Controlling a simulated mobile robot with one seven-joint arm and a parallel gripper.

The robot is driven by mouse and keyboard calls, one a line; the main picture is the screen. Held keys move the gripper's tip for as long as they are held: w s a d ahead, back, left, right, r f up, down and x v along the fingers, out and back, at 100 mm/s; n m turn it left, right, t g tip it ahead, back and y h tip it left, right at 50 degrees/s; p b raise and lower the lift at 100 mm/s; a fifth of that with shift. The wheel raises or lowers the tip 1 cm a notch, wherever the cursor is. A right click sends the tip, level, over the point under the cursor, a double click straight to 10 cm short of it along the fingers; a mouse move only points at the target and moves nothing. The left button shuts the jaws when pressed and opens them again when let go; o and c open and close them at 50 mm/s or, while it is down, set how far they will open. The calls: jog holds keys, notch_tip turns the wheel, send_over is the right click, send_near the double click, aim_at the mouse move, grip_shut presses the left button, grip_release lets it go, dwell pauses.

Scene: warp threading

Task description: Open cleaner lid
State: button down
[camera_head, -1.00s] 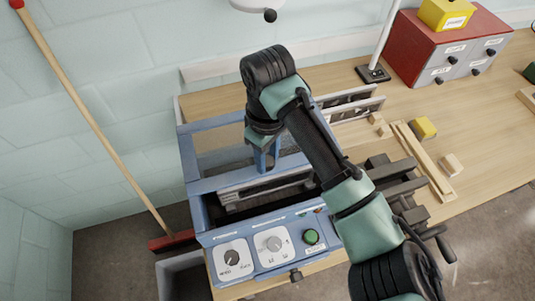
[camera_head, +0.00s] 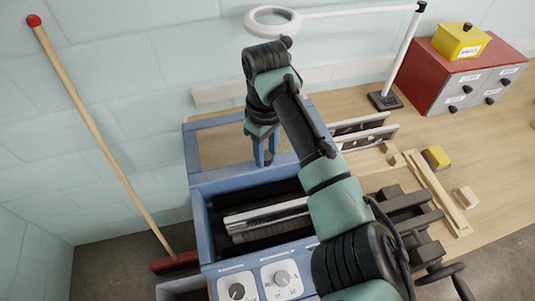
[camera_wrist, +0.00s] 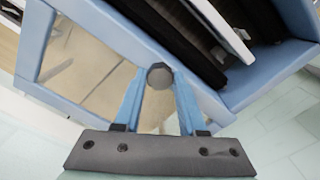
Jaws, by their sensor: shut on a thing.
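The cleaner (camera_head: 199,222) is a blue box with its top open. Rollers and light bars (camera_head: 265,216) show in its dark inside. Its lid, a blue frame (camera_head: 190,155) with a clear window, stands raised at the back. My gripper (camera_head: 266,156) is at the lid, pointing down, and is shut on the lid's dark round knob (camera_wrist: 160,76). The wrist view shows both blue fingers of my gripper (camera_wrist: 160,82) on either side of the knob, with the lid window (camera_wrist: 85,65) beside it. My arm hides part of the cleaner's right side.
White dial panels (camera_head: 281,278) are on the cleaner's front. A lamp (camera_head: 273,22) hangs behind. A red drawer cabinet (camera_head: 452,77) with a yellow box (camera_head: 460,41) stands at back right. Wood strips (camera_head: 435,192) and blocks lie on the bench. A broom (camera_head: 100,140) leans at left.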

jog(key=shift+s, duration=0.15)
jog(key=shift+c, duration=2.4)
grip_release()
notch_tip(320, 180, up, 13)
